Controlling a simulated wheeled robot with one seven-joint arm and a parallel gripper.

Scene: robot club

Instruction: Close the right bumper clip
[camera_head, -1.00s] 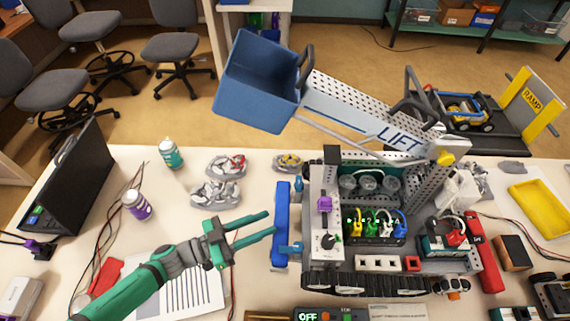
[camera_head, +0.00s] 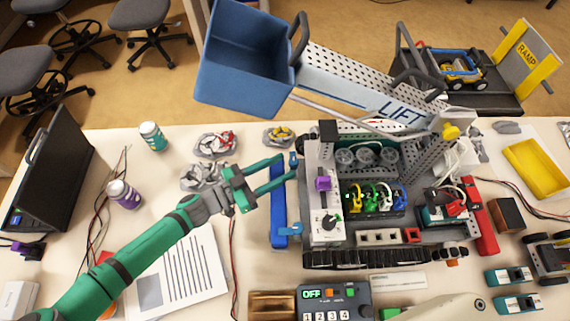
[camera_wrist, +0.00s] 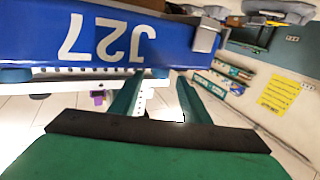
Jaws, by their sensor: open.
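The blue bumper (camera_head: 279,208) stands along the left side of the tabletop robot (camera_head: 375,230). In the wrist view the bumper (camera_wrist: 100,40) carries white "J27" marking. One clip (camera_head: 293,160) is at the bumper's far end, and a lighter blue clip (camera_head: 291,230) sticks out at its near end. My gripper (camera_head: 289,166) is open and empty, its two fingers pointing right at the far end, close to the far clip. Contact cannot be told. In the wrist view my gripper (camera_wrist: 160,77) reaches up at the bumper's edge. A grey-blue block (camera_wrist: 207,36) sits at the bumper's right end there.
A blue bin (camera_head: 240,65) on the raised LIFT arm (camera_head: 370,95) overhangs the far side. A fan-like grey part (camera_head: 203,177) and another with yellow (camera_head: 279,134) lie near my gripper. A printed sheet (camera_head: 185,275) and a keypad box (camera_head: 335,302) lie in front.

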